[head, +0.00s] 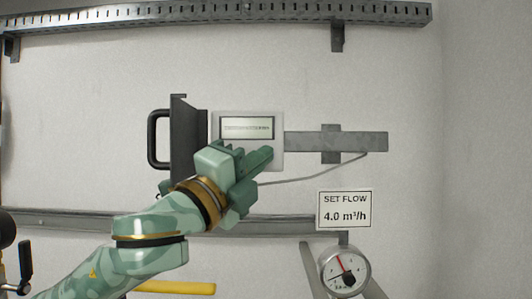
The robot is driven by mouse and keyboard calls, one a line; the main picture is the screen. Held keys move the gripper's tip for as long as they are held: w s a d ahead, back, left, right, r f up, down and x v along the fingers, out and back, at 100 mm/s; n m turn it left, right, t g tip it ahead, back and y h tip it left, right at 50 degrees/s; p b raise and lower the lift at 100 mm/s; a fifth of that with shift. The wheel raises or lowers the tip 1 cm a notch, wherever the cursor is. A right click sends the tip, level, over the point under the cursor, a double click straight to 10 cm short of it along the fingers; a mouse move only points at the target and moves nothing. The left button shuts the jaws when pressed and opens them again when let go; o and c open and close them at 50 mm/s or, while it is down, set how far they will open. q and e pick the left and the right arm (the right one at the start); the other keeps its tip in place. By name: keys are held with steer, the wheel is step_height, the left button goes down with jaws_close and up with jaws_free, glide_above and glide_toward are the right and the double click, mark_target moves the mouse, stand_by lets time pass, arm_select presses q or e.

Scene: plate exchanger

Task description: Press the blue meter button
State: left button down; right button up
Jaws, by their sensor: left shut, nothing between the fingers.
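The white meter (277,120) with a grey display (247,128) is mounted on the wall in the middle of the head view. Its dark cover (188,135) stands swung open on the left side. My left gripper (268,155) is shut and empty, with its fingertips in front of the lower part of the meter, below the display. I cannot tell whether they touch it. The blue button is not visible; the gripper covers the lower part of the meter. My right gripper is not in view.
A grey bracket (350,142) and a thin cable run right of the meter. A sign (344,209) reads SET FLOW 4.0 m³/h above a round gauge (344,270). A slotted rail (220,14) crosses the top. A yellow handle (178,287) is at the bottom. The right wall is bare.

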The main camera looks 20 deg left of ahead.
arm_select(q)
steer(key=s+p, duration=0.1)
steer(key=s, duration=0.1)
steer(key=s+d+p, duration=0.1)
steer(key=s, duration=0.1)
steer(key=shift+s+d, duration=0.2)
steer(key=shift+s, duration=0.2)
stand_by(0.4)
